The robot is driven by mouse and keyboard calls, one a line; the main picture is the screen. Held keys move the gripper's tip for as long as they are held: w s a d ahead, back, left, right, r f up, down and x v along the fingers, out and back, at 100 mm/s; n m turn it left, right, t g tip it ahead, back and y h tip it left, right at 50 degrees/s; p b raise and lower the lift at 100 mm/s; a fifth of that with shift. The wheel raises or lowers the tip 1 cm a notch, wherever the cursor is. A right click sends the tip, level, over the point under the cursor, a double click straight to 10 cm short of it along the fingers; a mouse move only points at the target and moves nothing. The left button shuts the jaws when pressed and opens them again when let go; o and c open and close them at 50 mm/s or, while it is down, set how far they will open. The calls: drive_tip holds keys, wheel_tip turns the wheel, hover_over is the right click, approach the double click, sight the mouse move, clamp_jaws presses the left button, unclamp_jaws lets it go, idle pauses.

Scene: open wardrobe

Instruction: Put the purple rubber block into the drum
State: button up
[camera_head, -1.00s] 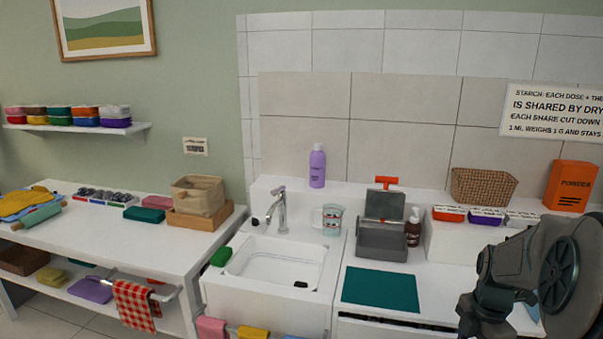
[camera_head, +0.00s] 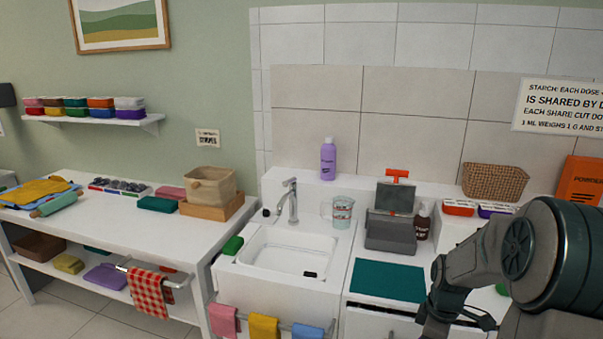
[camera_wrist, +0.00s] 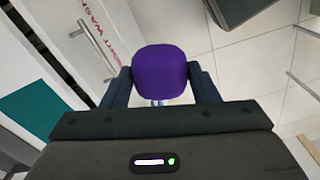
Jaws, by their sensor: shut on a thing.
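The purple rubber block (camera_wrist: 160,70) shows in the wrist view as a rounded purple shape between the two dark fingers. My gripper (camera_wrist: 161,84) is shut on it, with one finger against each side. The block is held over the pale tiled floor, beside a white front with a bar handle. In the head view my arm fills the lower right corner, and I cannot make out the block there. I cannot make out a drum in either view.
The white front (camera_wrist: 75,50) carries red lettering and a bar handle (camera_wrist: 97,48). A teal mat (camera_head: 388,281) lies on the counter right of the sink (camera_head: 285,252). A grey box-like device (camera_head: 391,232) stands behind it. The tiled floor (camera_wrist: 255,65) has clear room.

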drive_tip(key=w+a+f+m, duration=0.3)
drive_tip(key=a+f+m, duration=0.7)
drive_tip(key=a, duration=0.4)
drive_tip(key=shift+w+m, duration=0.25)
drive_tip(key=shift+m, duration=0.45)
drive_tip(key=shift+s+f, duration=0.1)
drive_tip(key=shift+s, duration=0.05)
